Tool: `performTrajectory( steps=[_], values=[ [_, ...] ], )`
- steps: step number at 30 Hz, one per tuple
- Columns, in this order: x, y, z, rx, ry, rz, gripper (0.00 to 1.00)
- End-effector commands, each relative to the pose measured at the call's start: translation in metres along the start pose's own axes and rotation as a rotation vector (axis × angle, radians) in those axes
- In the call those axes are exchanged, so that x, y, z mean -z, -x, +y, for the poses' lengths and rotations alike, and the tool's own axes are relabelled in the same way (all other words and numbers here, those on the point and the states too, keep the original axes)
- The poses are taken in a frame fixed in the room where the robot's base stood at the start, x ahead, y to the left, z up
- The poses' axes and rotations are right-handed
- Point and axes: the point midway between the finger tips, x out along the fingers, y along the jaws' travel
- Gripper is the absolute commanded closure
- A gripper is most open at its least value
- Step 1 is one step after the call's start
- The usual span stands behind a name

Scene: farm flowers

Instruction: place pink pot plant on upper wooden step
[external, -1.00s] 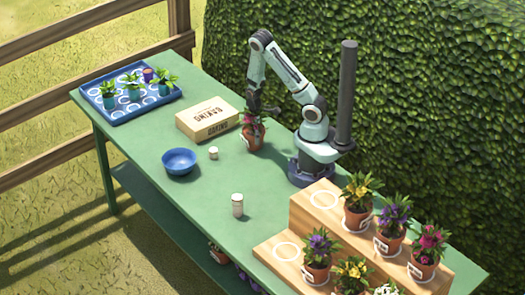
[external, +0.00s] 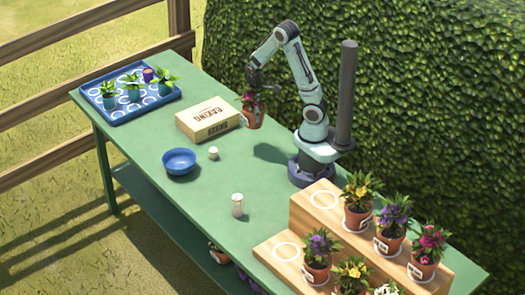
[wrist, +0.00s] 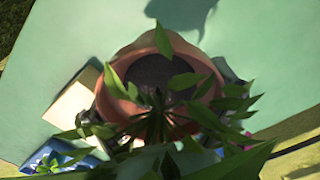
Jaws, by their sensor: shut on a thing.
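The pink pot plant (external: 252,116), a terracotta pot with pink flowers and green leaves, is lifted above the table beside the baking box. My gripper (external: 254,90) is shut on it from above. In the wrist view the pot (wrist: 120,75) fills the middle, with leaves hiding much of the fingers. The wooden steps (external: 318,183) stand at the right end of the table. The upper step has an empty white ring (external: 325,199) at its left, with yellow, purple and pink potted plants to the right of it.
The lower step has an empty ring (external: 288,252) and several plants. A baking box (external: 208,119), blue bowl (external: 179,161), small white jar (external: 213,153) and white-capped bottle (external: 237,205) stand on the table. A blue tray (external: 118,117) is at far left. My post (external: 346,100) stands behind.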

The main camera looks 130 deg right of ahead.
Motion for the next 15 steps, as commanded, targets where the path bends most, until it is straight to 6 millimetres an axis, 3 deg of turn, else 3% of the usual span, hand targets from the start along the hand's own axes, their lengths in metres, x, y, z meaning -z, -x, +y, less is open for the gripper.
performTrajectory(
  steps=[10, 15],
  values=[
    [-0.027, 0.011, -0.028, -0.002, -0.21, 0.005, 0.49],
    [-0.011, 0.034, -0.058, -0.003, -0.182, 0.008, 0.49]
  ],
)
